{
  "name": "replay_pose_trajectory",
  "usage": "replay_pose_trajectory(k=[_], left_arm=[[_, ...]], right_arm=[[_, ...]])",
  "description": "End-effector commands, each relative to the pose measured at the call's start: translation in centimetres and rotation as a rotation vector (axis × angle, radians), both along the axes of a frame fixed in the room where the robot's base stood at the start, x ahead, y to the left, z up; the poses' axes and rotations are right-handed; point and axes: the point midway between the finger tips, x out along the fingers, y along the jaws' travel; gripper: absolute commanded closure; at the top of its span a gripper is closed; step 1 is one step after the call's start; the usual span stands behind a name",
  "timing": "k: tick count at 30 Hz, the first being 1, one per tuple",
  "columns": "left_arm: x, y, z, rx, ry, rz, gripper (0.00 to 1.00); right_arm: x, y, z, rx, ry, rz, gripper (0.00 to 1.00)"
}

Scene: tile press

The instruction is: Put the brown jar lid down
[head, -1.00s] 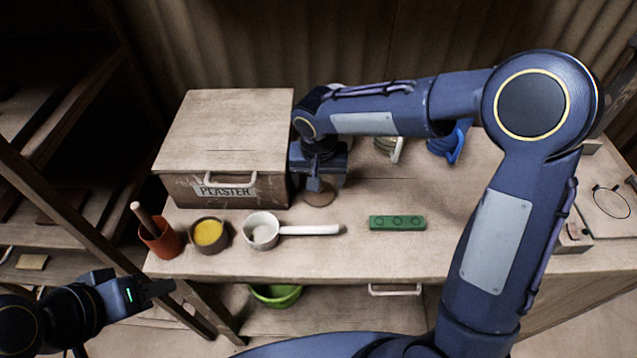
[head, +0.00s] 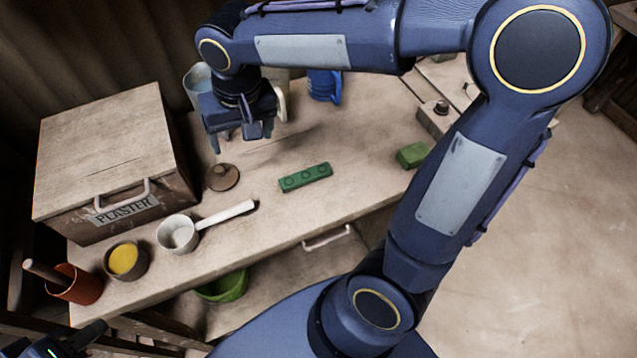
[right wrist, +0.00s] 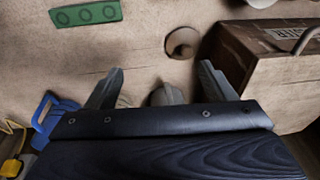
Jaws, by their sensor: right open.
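The brown jar lid (head: 222,177) is a small round disc with a knob. It lies on the bench top just right of the plaster box, and it also shows in the right wrist view (right wrist: 181,48). My right gripper (head: 234,138) is open and empty above the bench, behind the lid and apart from it. Its two spread fingers show in the right wrist view (right wrist: 161,70). My left gripper (head: 92,334) is partly in view at the bottom left corner, far from the lid; its jaws are not clear.
The plaster box (head: 105,150) stands left of the lid. A white ladle (head: 178,234), a yellow-filled bowl (head: 123,259) and an orange cup (head: 84,289) line the front. A green bar (head: 305,177) lies right of the lid.

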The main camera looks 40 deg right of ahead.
Motion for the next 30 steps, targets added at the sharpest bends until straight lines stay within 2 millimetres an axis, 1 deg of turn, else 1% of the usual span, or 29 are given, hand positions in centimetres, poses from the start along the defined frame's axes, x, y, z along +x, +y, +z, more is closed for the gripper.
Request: replay_pose_trajectory(k=[1, 3, 5, 6, 9, 13, 15, 19, 22, 30], left_arm=[[0.0, 0.0, 0.0, 0.000, 0.000, 0.000, 0.64], [0.0, 0.0, 0.0, 0.000, 0.000, 0.000, 0.64], [0.0, 0.0, 0.0, 0.000, 0.000, 0.000, 0.64], [0.0, 0.0, 0.0, 0.000, 0.000, 0.000, 0.64], [0.0, 0.0, 0.0, 0.000, 0.000, 0.000, 0.64], [0.0, 0.0, 0.0, 0.000, 0.000, 0.000, 0.64], [0.0, 0.0, 0.0, 0.000, 0.000, 0.000, 0.64], [0.0, 0.0, 0.0, 0.000, 0.000, 0.000, 0.64], [0.0, 0.0, 0.0, 0.000, 0.000, 0.000, 0.64], [0.0, 0.0, 0.0, 0.000, 0.000, 0.000, 0.64]], right_arm=[[-1.9, -1.8, 0.5, 0.027, -0.020, -0.005, 0.24], [-4.4, -3.4, 0.6, 0.066, -0.045, 0.005, 0.24], [-6.5, -4.5, 0.5, 0.100, -0.073, 0.010, 0.24], [-7.9, -5.0, 0.4, 0.122, -0.094, 0.014, 0.24], [-11.2, -6.0, -0.2, 0.173, -0.155, 0.019, 0.24], [-14.4, -6.3, -1.3, 0.222, -0.235, 0.024, 0.24], [-15.5, -6.2, -1.8, 0.239, -0.272, 0.027, 0.24], [-16.7, -5.9, -2.4, 0.258, -0.315, 0.030, 0.24], [-16.9, -5.8, -2.6, 0.261, -0.327, 0.033, 0.24], [-16.9, -5.8, -2.6, 0.261, -0.326, 0.034, 0.24]])
